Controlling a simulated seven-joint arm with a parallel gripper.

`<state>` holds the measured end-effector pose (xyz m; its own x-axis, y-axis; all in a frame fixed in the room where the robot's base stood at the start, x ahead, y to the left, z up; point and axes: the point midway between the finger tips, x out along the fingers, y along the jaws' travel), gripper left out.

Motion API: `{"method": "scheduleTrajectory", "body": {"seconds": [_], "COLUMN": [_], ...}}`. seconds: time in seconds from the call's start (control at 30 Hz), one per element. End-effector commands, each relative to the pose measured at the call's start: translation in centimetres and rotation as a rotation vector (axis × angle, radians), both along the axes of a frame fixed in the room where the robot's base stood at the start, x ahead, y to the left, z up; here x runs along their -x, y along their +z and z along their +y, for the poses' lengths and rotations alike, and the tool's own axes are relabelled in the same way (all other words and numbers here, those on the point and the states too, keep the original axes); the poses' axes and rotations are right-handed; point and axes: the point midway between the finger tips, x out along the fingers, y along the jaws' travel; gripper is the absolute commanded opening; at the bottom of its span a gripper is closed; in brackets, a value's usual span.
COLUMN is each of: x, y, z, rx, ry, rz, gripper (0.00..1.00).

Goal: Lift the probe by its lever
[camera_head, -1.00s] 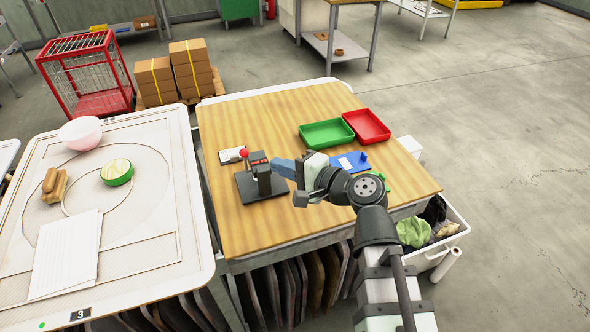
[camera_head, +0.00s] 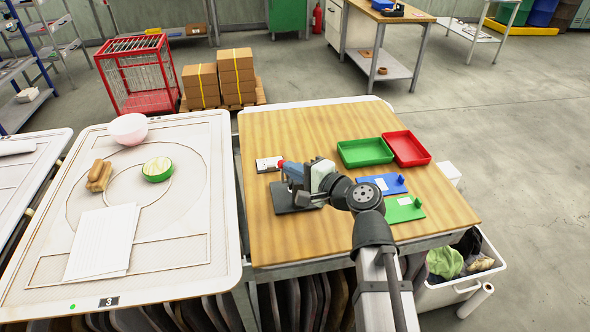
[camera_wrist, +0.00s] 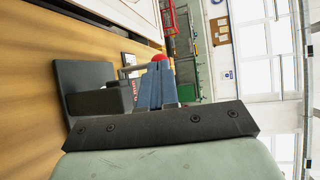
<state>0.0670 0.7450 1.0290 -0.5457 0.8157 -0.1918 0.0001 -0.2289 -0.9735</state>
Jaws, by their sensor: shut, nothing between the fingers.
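The nozzle gantry stands on a dark base plate (camera_head: 292,197) on the wooden table; the gripper hides most of it in the head view. Its lever ends in a red ball knob (camera_head: 281,163), which shows at the gripper's tip. In the wrist view the base plate (camera_wrist: 80,72) is at the left, with the black gantry body (camera_wrist: 106,102) beside the fingers. The red knob (camera_wrist: 159,58) shows just beyond the fingertips. My gripper (camera_wrist: 161,68) has blue fingers, shut with nothing between them. Whether they touch the lever is unclear. The probe itself cannot be made out.
A white card (camera_head: 268,164) lies behind the gantry. A green tray (camera_head: 364,153) and a red tray (camera_head: 406,148) stand at the back right. A blue plate (camera_head: 383,185) and a green plate (camera_head: 404,209) lie to the right. The front left of the table is clear.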

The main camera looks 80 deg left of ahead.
Motion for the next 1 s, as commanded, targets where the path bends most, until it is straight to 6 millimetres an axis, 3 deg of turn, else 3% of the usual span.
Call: {"method": "scheduleTrajectory", "body": {"seconds": [0.57,1.0], "x": [-0.1,-0.2], "y": [0.7,1.1], "z": [1.4,4.8], "rx": [0.154,0.558], "ry": [-0.001,-0.002], "rz": [-0.002,-0.002], "gripper": [0.00,0.00]}}
